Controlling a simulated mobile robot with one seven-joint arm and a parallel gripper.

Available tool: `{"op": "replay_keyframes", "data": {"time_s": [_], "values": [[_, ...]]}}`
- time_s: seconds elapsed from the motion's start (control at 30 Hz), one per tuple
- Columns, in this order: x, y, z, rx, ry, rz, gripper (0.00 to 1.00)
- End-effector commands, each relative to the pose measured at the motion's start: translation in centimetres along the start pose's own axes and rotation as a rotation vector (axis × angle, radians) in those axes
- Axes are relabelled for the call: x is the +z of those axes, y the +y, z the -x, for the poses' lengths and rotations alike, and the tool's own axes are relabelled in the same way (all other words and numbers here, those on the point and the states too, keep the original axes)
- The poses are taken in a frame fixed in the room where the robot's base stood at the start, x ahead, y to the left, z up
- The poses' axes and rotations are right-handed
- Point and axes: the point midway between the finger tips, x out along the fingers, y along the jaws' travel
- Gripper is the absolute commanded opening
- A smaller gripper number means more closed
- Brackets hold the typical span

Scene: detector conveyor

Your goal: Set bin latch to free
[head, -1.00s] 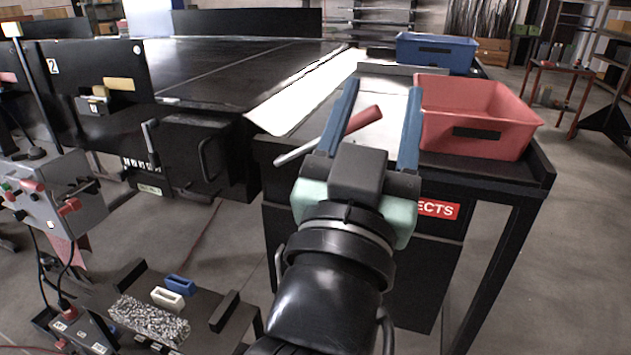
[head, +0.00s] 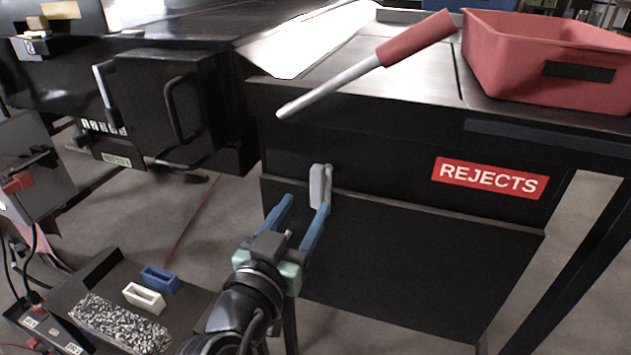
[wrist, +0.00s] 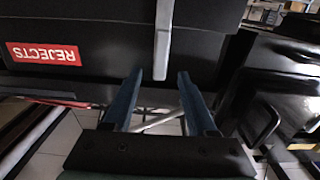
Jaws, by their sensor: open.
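A small grey latch handle (head: 321,187) stands nearly upright on the black front of the rejects bin (head: 400,262), left of the red REJECTS label (head: 490,178). In the wrist view the latch (wrist: 162,42) hangs from the top centre, its tip close to the line between my fingertips. My gripper (head: 307,203) is open and empty, just below and in front of the latch. In the wrist view its two blue fingers (wrist: 161,76) stand on either side of the latch's line. I cannot tell whether they touch it.
A red-handled lever (head: 415,38) with a grey rod juts out over the bench edge above. A red tub (head: 550,85) sits on the bench at right. A black box with a handle (head: 180,110) is at left. A low tray with blue and white blocks (head: 145,295) stands below left.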

Motion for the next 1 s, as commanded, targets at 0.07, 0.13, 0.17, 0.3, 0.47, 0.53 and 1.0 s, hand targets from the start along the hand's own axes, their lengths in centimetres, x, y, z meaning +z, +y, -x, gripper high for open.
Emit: {"op": "replay_keyframes", "data": {"time_s": [0.07, 0.13, 0.17, 0.3, 0.47, 0.53, 1.0], "values": [[-0.1, 0.1, -1.9, 0.002, 0.002, 0.001, 0.57], [-0.1, 0.1, -3.3, 0.002, 0.002, 0.0, 0.57], [-0.1, 0.0, -3.9, 0.001, 0.001, 0.001, 0.57], [-0.1, 0.0, -6.0, 0.001, 0.001, -0.001, 0.57], [0.0, 0.0, -7.3, -0.001, 0.001, -0.001, 0.57], [-0.1, 0.0, -7.6, -0.001, 0.001, -0.001, 0.57], [0.0, 0.0, -7.6, -0.001, 0.001, -0.001, 0.25]]}}
